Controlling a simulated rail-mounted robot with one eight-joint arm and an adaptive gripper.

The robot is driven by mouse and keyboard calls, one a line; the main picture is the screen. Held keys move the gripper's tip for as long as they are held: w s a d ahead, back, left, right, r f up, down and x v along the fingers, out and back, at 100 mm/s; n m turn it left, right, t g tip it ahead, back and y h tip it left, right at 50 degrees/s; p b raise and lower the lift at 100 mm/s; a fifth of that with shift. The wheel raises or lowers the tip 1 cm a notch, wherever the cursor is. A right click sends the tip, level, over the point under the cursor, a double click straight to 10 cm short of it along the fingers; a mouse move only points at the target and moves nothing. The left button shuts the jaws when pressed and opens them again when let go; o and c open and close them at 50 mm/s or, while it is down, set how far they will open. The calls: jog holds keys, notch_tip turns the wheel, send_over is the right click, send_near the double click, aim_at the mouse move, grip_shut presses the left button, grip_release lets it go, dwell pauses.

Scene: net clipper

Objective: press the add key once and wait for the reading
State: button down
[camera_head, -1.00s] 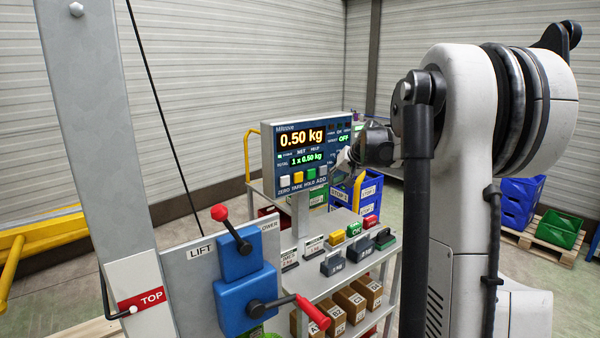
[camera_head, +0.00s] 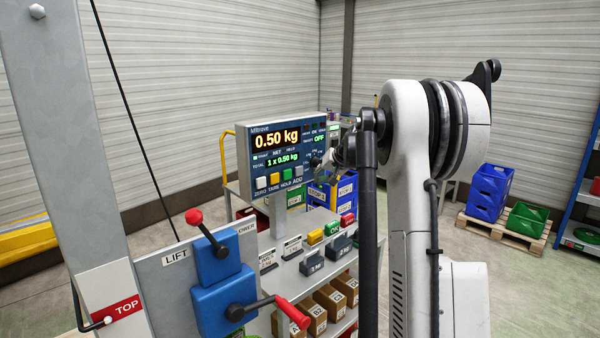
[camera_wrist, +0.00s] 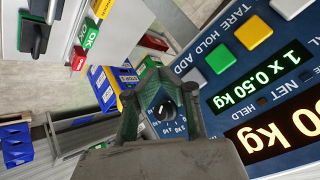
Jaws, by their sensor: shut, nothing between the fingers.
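The weighing indicator (camera_head: 245,160) is a blue panel showing "0.50 kg", with "TOTAL 1 x 0.50 kg" in green below. Along its lower edge are a white ZERO key, a yellow TARE key, a green HOLD key and the grey ADD key (camera_head: 298,170). The ADD key also shows in the wrist view (camera_wrist: 195,77). My gripper (camera_wrist: 158,66) is shut and empty, its tip beside the grey key in that picture and seemingly apart from it. In the head view my gripper (camera_head: 318,160) is small, at the panel's right edge; the exact gap is unclear.
A lift box with red-knobbed levers (camera_head: 215,260) stands at front left beside a steel post (camera_head: 60,130). A shelf cart below the indicator holds grey weights (camera_head: 312,262), coloured blocks and cartons. Blue and green crates (camera_head: 490,190) sit on a pallet at right.

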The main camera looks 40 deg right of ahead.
jog(key=shift+w+a+p, duration=0.15)
jog(key=shift+w+p, duration=0.05)
jog(key=shift+w, duration=1.45)
jog(key=shift+w+a+p, duration=0.1)
jog(key=shift+w+p, duration=0.05)
jog(key=shift+w, duration=1.5)
jog(key=shift+w, duration=0.4)
jog(key=shift+w, duration=0.4)
jog(key=shift+s, duration=0.8)
jog(key=s+b, duration=0.1)
jog(key=s, duration=0.4)
jog(key=shift+d, duration=0.15)
